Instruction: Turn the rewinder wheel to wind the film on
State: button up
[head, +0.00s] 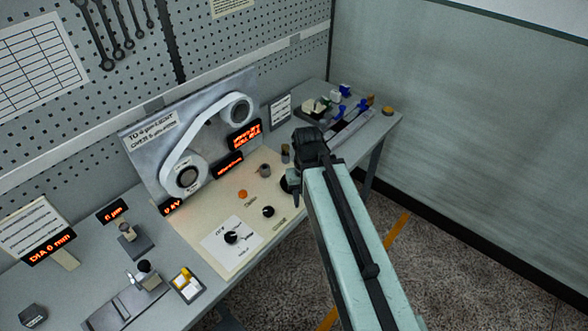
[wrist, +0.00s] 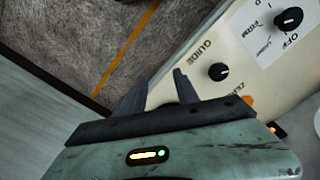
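The film machine's back panel (head: 215,85) carries an upper reel (head: 238,110) and a lower reel (head: 187,177), with a pale film band looped between them. A dark rounded part (head: 287,184) shows at the right of the beige control deck (head: 262,228), partly hidden by my arm; I cannot tell whether it is the rewinder wheel. My gripper (wrist: 158,88) is open in the wrist view, with nothing between its two dark fingers. It is beside the deck's edge.
The deck has a black GUIDE knob (wrist: 218,72), an OFF-marked knob (wrist: 288,18) and an orange button (head: 242,194). Small posts (head: 265,170) stand near my arm. Tools and small parts (head: 345,108) lie at the bench's far right. Speckled floor (head: 460,265) is open at right.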

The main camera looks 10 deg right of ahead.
jog(key=o, duration=0.4)
jog(key=w+r+n+p, duration=0.1)
jog(key=w, duration=0.4)
jog(key=w+r+n+p, duration=0.2)
jog(key=w, duration=0.3)
jog(key=w+r+n+p, duration=0.1)
jog(key=w+n, duration=0.1)
jog(key=w, duration=0.3)
jog(key=shift+d+r+p, duration=0.1)
jog(key=shift+r+p, duration=0.25)
jog(key=shift+p, duration=0.05)
jog(key=shift+s+f+n, duration=0.1)
jog(key=shift+f+n, duration=0.05)
jog(key=shift+n, duration=0.15)
notch_tip(320, 180, down, 8)
jog(key=b, duration=0.8)
jog(key=shift+r, duration=0.2)
grip_shut()
jog(key=shift+a, duration=0.3)
jog(key=shift+d, duration=0.2)
